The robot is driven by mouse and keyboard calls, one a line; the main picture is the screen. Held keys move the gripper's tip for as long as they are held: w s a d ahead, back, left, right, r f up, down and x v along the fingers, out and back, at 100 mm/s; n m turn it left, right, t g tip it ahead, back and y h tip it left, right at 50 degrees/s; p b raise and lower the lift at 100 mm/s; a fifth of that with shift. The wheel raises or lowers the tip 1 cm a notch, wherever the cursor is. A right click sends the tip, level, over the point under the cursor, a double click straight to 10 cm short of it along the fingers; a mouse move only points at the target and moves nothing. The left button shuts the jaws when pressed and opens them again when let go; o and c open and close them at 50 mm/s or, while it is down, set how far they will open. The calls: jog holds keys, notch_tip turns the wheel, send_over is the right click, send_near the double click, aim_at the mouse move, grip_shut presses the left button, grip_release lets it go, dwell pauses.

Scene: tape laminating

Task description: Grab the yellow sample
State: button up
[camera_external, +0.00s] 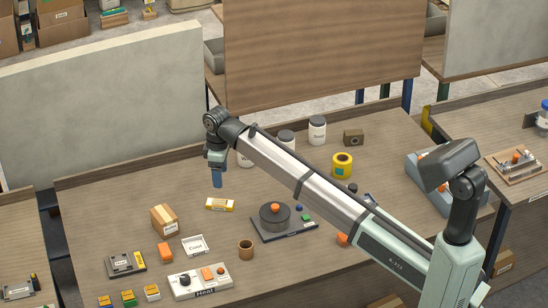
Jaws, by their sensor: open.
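The yellow sample is most likely the small flat yellow piece with a pale label (220,204), lying on the table near its middle. My gripper (217,180) is above and slightly behind it in the picture, pointing down, with blue fingers. The gripper is open and no object shows in it. A gap appears between the fingertips and the yellow piece. The separate fingers are too small to make out clearly.
A dark device with an orange knob (275,215) stands to the right of the yellow piece. A cardboard box (164,219), a white tray (195,246) and a brown cup (245,250) are nearby. A yellow tape roll (342,165) and white jars (317,130) stand farther back.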

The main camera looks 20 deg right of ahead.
send_over(221, 200)
jog(key=f, duration=0.6)
jog(key=shift+s+f, duration=0.15)
jog(key=shift+s, duration=0.1)
jog(key=shift+w+f, duration=0.15)
jog(key=shift+f, duration=1.2)
jog(key=shift+w+f, duration=0.1)
jog(key=shift+f, duration=1.25)
jog(key=shift+c, duration=0.2)
jog(key=c, duration=1.1)
